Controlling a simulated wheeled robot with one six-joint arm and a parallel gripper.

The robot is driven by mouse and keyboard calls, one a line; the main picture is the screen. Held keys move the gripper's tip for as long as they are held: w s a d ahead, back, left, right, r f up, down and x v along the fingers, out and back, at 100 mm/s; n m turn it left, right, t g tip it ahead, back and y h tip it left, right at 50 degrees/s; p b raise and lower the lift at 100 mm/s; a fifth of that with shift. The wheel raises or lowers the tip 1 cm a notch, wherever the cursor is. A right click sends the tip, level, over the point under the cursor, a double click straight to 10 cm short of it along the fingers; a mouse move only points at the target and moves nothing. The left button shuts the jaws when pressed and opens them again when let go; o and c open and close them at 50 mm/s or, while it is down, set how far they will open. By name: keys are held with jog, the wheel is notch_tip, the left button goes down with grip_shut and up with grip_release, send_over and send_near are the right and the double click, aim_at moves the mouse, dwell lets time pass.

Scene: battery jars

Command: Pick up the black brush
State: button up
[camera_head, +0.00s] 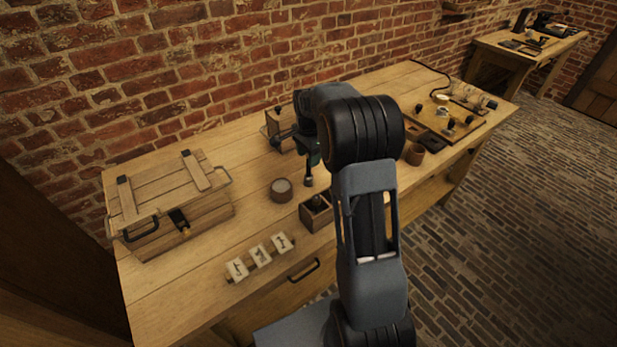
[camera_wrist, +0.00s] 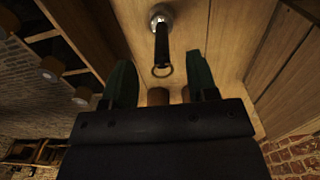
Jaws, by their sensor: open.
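The black brush (camera_wrist: 162,42) shows in the wrist view as a dark handle with a ring at the near end and a round silver part at the far end. It appears to stand upright on the bench; its bristles are not visible. In the head view it is a small dark shape (camera_head: 308,181) below my gripper (camera_head: 313,155), partly hidden by my arm. In the wrist view my gripper (camera_wrist: 159,68) is open, its two dark green fingers on either side of the handle's ring end, with gaps to both.
On the wooden bench (camera_head: 190,290) are a lidded wooden chest (camera_head: 170,210), three white cards (camera_head: 260,256), a round container (camera_head: 281,189) and an open wooden box (camera_head: 315,214). A brown cup (camera_head: 415,154) and a cluttered board (camera_head: 462,128) lie right of my arm.

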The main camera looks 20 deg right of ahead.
aim_at(309, 175)
jog(key=shift+w+f, duration=0.1)
jog(key=shift+f, duration=1.8)
grip_shut()
